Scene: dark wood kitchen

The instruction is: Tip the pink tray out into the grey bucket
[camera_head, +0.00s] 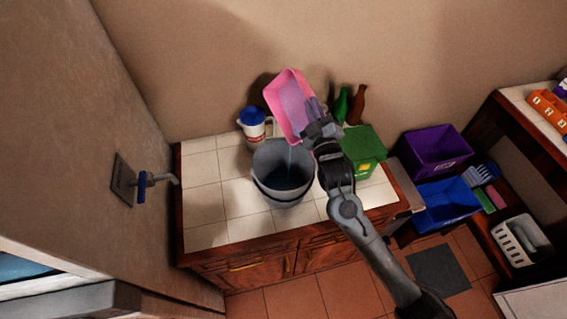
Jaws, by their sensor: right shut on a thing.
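My right gripper (318,126) is shut on the pink tray (275,93) and holds it steeply tilted above the counter. The tray's lower end is over the grey bucket (260,160). A thin pale stream runs from the tray's low corner down into the bucket. The bucket stands upright on the tiled counter, and its inside looks dark, with what seems to be liquid at the bottom. The fingers partly cover the tray's right side. My left gripper is not in view.
A white jug with a blue lid (252,121) stands behind the bucket to the left. A green box (364,148) and two bottles (348,104) stand to the right. The counter's left part (204,205) is clear. Purple (437,152) and blue (446,203) bins lie beyond the counter's right end.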

